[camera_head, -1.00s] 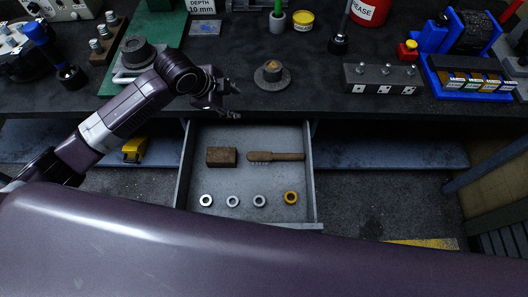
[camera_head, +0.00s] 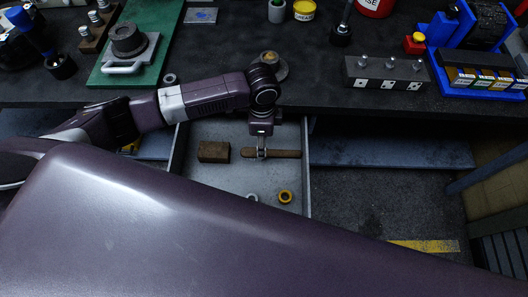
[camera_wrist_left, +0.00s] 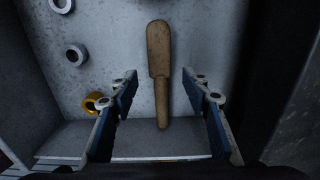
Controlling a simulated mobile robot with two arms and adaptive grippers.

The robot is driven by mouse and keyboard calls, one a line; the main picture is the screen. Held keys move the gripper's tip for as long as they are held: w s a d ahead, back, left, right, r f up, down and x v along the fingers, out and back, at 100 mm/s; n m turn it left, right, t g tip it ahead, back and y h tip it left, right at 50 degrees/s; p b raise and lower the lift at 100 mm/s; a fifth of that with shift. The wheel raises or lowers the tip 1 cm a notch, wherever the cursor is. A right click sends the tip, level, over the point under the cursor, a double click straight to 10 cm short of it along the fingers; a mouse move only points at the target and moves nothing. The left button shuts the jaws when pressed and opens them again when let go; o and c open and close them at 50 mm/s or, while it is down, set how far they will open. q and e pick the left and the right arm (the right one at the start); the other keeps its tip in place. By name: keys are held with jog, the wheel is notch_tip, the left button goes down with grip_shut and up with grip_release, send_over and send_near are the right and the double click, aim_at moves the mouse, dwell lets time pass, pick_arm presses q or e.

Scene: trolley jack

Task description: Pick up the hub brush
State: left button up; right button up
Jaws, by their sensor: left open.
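The hub brush (camera_head: 285,154) is a long brown wooden brush lying in the open grey drawer. In the left wrist view the brush (camera_wrist_left: 160,70) lies lengthwise, its wide end away from me and its narrower handle between the fingers in the picture. My left gripper (camera_head: 262,154) points down over the brush in the head view. In the left wrist view the left gripper (camera_wrist_left: 158,88) is open, with one blue-padded finger on each side of the brush and clear gaps. Whether the fingertips are level with the brush I cannot tell. My right gripper is not in view.
A brown block (camera_head: 213,151) lies left of the brush in the drawer (camera_head: 306,170). A yellow ring (camera_head: 285,196) and a grey ring (camera_head: 253,197) lie nearer; more grey rings show in the wrist view. The drawer walls and bench edge (camera_head: 370,112) are close by.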

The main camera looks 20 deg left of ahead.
aim_at(271, 154)
pick_arm(q)
jog(key=f+p, duration=0.1)
jog(key=f, duration=0.4)
jog(key=shift+a+f, duration=0.15)
jog(key=shift+a, duration=0.05)
jog(key=shift+s, duration=0.1)
jog(key=shift+c, duration=0.2)
grip_shut()
